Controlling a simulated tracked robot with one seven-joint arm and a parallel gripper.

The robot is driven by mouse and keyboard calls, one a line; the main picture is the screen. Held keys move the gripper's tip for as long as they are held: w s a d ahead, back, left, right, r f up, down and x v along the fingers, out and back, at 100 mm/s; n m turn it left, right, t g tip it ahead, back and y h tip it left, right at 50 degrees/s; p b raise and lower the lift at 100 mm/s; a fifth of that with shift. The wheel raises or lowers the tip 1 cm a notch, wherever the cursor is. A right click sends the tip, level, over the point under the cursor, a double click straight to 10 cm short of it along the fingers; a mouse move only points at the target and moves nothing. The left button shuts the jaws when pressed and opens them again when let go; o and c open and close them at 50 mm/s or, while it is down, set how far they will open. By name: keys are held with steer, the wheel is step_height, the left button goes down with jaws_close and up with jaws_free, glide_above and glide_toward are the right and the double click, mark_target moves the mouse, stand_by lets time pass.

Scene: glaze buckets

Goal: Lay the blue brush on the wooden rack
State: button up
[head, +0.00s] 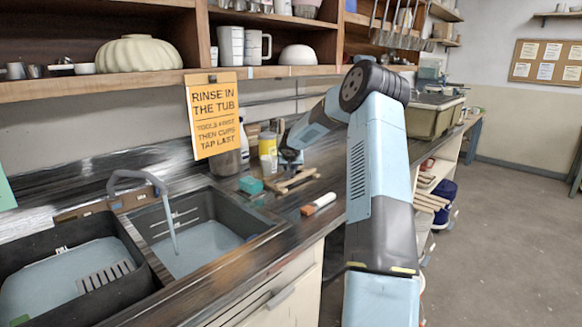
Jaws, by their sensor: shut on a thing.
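The wooden rack (291,183) is a small slatted frame on the dark counter, right of the sinks. My gripper (290,162) points down just above the back of the rack. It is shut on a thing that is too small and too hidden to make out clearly. I see no blue brush lying free on the counter; the held thing fits it, but its outline and tilt cannot be told. Whether it touches the rack cannot be told either.
A teal block (251,185) sits left of the rack. A white and orange object (318,204) lies at the counter's front edge. A yellow can (268,146) stands behind. The tap (165,200) rises over the sinks. An orange sign (213,115) hangs from the shelf.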

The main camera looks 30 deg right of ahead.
steer(key=shift+f, duration=0.45)
stand_by(0.3)
steer(key=o, duration=1.2)
steer(key=v, duration=1.3)
steer(key=shift+s+r, duration=0.2)
